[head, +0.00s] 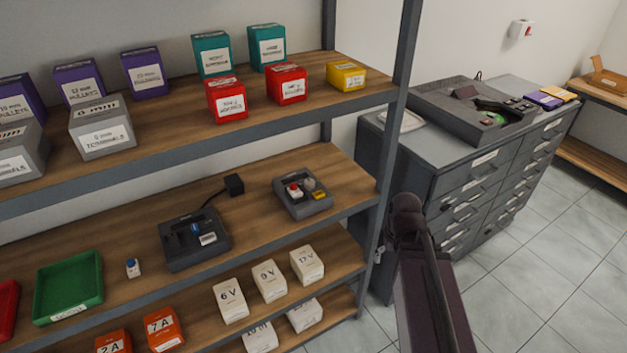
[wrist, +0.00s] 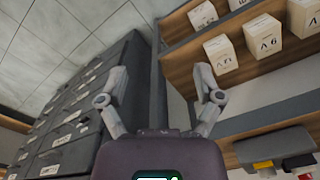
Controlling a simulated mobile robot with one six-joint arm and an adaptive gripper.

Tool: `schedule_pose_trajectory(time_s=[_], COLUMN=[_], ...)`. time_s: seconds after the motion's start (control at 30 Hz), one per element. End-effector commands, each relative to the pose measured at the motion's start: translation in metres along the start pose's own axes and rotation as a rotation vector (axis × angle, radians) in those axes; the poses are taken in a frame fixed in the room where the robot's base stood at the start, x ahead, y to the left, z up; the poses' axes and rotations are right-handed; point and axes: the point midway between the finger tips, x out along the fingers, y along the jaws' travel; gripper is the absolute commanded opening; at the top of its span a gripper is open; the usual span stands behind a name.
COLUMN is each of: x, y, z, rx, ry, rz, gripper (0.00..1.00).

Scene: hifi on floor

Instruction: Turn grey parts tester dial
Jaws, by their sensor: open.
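A grey tester box (head: 291,207) sits on the middle shelf at its right end. Its top carries a pale grey round dial (head: 309,184), a red button and a yellow label. The box shows in part at the lower right of the wrist view (wrist: 270,147), with its yellow and red parts at the edge; I cannot make out the dial there. My gripper (wrist: 160,98) is open and empty, its fingers spread apart in front of the shelf's end post, away from the box. In the head view my arm stands right of the shelf; its fingers are not clear.
A darker grey device (head: 180,254) with a cable and black plug (head: 234,185) stands left on the same shelf. The shelf post (head: 391,140) and grey drawer cabinet (head: 440,172) stand close to my arm. Floor (head: 540,260) is clear at right.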

Motion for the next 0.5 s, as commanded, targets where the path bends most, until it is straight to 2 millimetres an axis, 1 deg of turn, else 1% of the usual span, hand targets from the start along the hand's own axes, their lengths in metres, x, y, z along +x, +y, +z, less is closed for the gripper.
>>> schedule_pose_trajectory(time_s=[0.03, 0.17, 0.27, 0.5], x=[-0.004, -0.013, -0.022, -0.048], y=[-0.007, -0.014, -0.020, -0.039], z=[-0.009, -0.031, -0.053, -0.115], rx=[-0.032, -0.148, -0.270, -0.627], ry=[0.002, 0.013, 0.027, 0.091], rz=[-0.009, -0.039, -0.071, -0.154], gripper=[0.85, 0.85, 0.85, 0.85])
